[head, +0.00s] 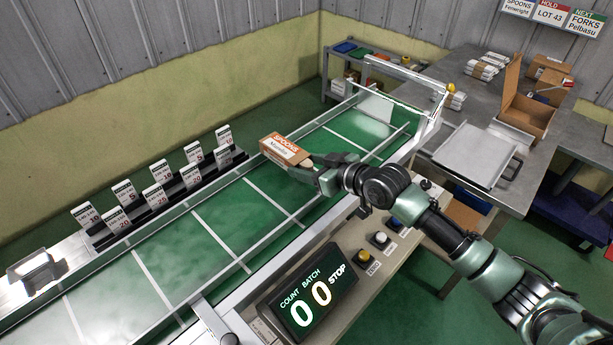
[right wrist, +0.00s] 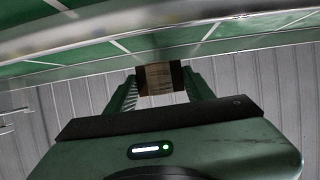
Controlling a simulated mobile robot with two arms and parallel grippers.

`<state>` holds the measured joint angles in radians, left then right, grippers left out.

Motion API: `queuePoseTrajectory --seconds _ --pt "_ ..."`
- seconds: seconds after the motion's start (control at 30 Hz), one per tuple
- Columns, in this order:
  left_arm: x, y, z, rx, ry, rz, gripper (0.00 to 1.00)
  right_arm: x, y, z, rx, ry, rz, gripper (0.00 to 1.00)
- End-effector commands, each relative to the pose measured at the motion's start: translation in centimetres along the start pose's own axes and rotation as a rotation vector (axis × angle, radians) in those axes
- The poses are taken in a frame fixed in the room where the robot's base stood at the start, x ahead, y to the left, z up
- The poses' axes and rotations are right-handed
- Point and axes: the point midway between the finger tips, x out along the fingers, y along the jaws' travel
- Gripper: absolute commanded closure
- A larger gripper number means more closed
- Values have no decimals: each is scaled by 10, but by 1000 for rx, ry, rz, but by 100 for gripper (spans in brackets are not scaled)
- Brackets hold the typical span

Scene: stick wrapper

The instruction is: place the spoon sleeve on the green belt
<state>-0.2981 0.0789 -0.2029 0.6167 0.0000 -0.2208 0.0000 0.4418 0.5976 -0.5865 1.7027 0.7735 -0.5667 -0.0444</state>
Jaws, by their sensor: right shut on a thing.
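The spoon sleeve (head: 284,150) is an orange and white box labelled SPOONS in the head view. My right gripper (head: 312,167) is shut on its near end and holds it over the far half of the green belt (head: 222,222). I cannot tell how far it is above the belt. In the right wrist view the end of the sleeve (right wrist: 161,78) sits between the two fingers of my right gripper (right wrist: 160,85). The belt (right wrist: 90,27) shows along the top there. My left gripper is not in view.
White lot cards (head: 153,194) stand in a black rack along the belt's far edge. A metal frame (head: 405,75) spans the belt's right end. A count display (head: 312,295) and buttons (head: 381,239) line the near side. A grey table (head: 460,125) holds an open carton (head: 527,110) and wrapped bundles.

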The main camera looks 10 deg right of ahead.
Motion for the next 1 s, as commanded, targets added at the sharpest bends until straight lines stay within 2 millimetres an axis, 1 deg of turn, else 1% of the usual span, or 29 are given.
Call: queuePoseTrajectory --seconds 0.03,0.1,0.23,0.33,0.5,0.67,0.77,0.8,0.83,0.87,1.0 --pt "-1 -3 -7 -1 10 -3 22 1 0 3 1 1 0 88" --pt "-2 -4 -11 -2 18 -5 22 4 0 9 2 -1 0 88" --pt "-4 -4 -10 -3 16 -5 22 12 0 28 3 -2 0 88" --pt "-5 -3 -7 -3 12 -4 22 16 0 39 3 0 0 88" --pt "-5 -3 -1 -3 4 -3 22 18 0 42 0 3 1 88" --pt "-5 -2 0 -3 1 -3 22 18 0 43 0 2 1 88" --pt "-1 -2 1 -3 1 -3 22 19 0 46 0 2 0 88" --pt "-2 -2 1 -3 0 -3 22 19 0 46 0 1 1 39" --pt "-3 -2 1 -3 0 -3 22 19 0 45 0 1 1 31" --pt "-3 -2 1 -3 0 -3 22 19 0 45 1 1 0 26" --pt "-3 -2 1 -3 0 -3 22 19 0 45 1 1 1 26"
